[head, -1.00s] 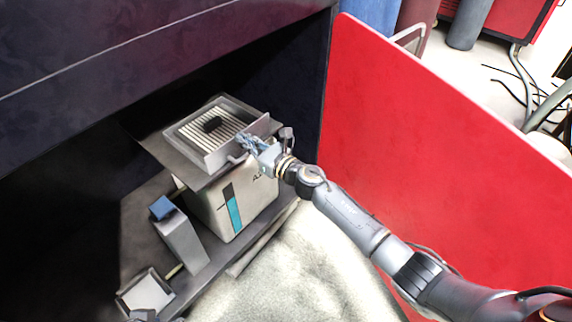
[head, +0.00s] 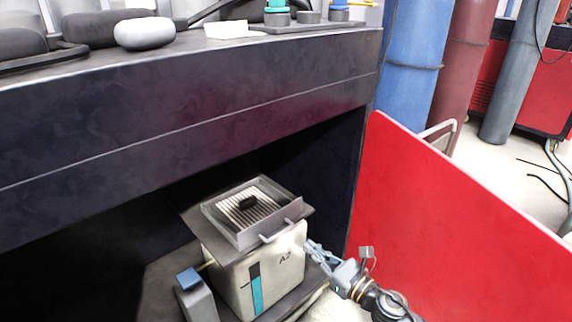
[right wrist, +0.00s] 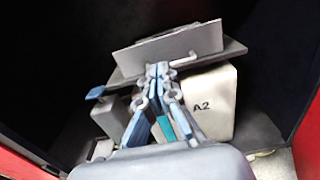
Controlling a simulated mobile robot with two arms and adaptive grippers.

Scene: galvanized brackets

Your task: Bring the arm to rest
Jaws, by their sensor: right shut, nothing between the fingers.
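My right gripper (head: 314,250) is shut and empty in the head view, just right of the white box marked A2 (head: 284,275). It also shows in the right wrist view (right wrist: 158,72), its closed fingers pointing toward the box (right wrist: 215,95) and the grey tray above it. My right arm comes in from the lower right. I cannot tell whether the gripper touches the box, but a gap seems to show. My left gripper is not in view.
A red panel (head: 440,220) bounds the right side. The dark bench (head: 180,120) overhangs the recess.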

